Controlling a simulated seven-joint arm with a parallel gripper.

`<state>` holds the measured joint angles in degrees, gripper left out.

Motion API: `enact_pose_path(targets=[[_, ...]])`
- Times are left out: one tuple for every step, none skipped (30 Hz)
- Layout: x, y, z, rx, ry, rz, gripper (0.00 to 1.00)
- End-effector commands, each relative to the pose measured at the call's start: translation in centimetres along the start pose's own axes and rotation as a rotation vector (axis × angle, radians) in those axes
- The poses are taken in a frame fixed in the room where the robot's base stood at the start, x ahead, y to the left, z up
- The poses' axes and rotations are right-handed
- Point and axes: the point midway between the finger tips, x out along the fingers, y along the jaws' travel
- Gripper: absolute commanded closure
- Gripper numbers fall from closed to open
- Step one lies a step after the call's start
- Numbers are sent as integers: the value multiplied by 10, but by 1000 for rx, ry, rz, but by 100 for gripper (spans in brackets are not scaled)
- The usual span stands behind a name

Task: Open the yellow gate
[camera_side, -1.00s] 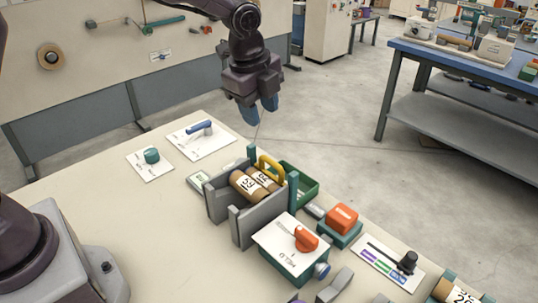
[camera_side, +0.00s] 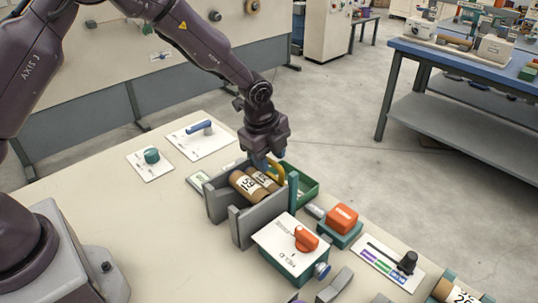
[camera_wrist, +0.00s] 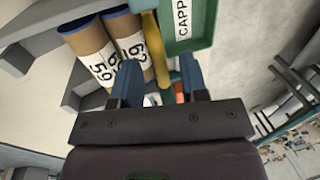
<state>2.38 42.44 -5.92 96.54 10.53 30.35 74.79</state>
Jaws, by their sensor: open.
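The yellow gate (camera_side: 277,168) stands at the back end of the grey trough (camera_side: 247,217), partly hidden behind my gripper in the side view. In the wrist view the yellow gate (camera_wrist: 156,50) runs down between my two blue fingers. My gripper (camera_side: 266,163) points down at the top of the gate. In the wrist view my gripper (camera_wrist: 158,85) is open, one finger on each side of the yellow bar. I cannot tell whether either finger touches it. Two brown rolls with number labels (camera_side: 249,184) lie in the trough beside the gate.
A green tray (camera_side: 309,190) lies just behind the gate. In front stands a teal box with an orange knob (camera_side: 305,238). An orange block on a teal base (camera_side: 342,217) and a slider panel (camera_side: 392,264) lie to the right. A blue-handled panel (camera_side: 200,136) lies on the left.

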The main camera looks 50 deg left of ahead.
Motion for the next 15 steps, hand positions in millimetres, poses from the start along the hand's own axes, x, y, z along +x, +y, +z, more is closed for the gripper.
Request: enact_pose_path(targets=[[1, 0, 0, 0, 0, 0, 60], [1, 0, 0, 0, 0, 0, 60], [1, 0, 0, 0, 0, 0, 60], [1, 0, 0, 0, 0, 0, 60], [1, 0, 0, 0, 0, 0, 60], [0, 0, 0, 0, 0, 0, 60], [0, 0, 0, 0, 0, 0, 62], [0, 0, 0, 0, 0, 0, 69], [0, 0, 0, 0, 0, 0, 78], [0, 0, 0, 0, 0, 0, 85], [0, 0, 0, 0, 0, 0, 92], [0, 0, 0, 0, 0, 0, 100], [0, 0, 0, 0, 0, 0, 100], [0, 0, 0, 0, 0, 0, 100], [0, 0, 0, 0, 0, 0, 100]])
